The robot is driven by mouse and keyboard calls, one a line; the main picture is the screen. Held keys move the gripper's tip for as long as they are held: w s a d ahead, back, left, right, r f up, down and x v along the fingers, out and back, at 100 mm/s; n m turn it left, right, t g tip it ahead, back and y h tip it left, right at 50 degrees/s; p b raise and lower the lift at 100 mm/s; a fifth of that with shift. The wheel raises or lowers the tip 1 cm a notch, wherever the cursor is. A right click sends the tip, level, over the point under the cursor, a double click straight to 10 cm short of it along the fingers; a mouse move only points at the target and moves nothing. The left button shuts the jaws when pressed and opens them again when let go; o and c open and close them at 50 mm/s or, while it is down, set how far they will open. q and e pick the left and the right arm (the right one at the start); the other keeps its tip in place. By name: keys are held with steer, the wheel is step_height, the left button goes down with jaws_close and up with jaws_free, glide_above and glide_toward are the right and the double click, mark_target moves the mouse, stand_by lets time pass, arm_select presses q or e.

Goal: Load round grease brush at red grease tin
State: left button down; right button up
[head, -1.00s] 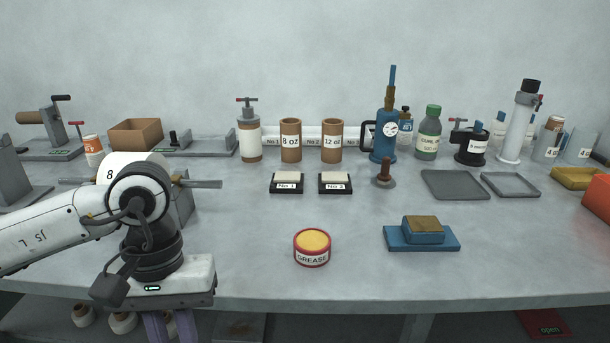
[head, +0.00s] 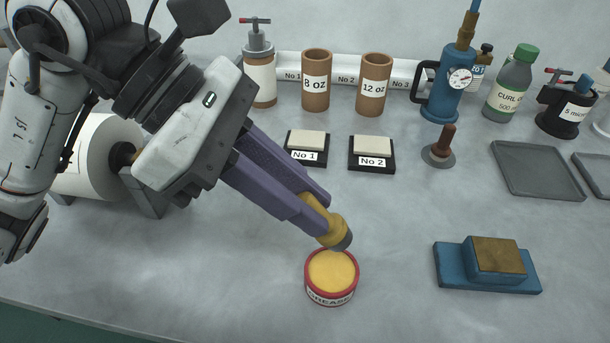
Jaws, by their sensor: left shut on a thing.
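The red grease tin (head: 331,298) stands open on the grey bench, full of yellow grease, its label facing me. My left gripper (head: 312,212) reaches in from the upper left with its purple fingers shut on the round grease brush (head: 333,232). The brush has a yellow-brown handle and a dark grey round tip. It is tilted, tip down and to the right, just above the tin's far rim in the picture. I cannot tell whether the tip touches the grease. My right gripper is not in view.
Two black pads, No 1 (head: 306,158) and No 2 (head: 371,163), lie behind the gripper. A blue block on a base (head: 487,278) sits right of the tin. A brown-handled stand (head: 439,158) and grey tray (head: 538,169) are farther back. The bench in front is clear.

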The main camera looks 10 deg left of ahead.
arm_select(q)
steer(key=shift+s+f+b, duration=0.2)
steer(key=shift+f+b, duration=0.25)
steer(key=shift+f, duration=0.3)
step_height(320, 180, down, 4)
steer(key=shift+w+f+b, duration=0.1)
steer(key=shift+b, duration=1.1)
steer(key=shift+f, duration=0.15)
steer(key=shift+f+b, duration=0.35)
steer(key=shift+b, duration=0.15)
steer(key=shift+f, duration=0.1)
stand_by(0.6)
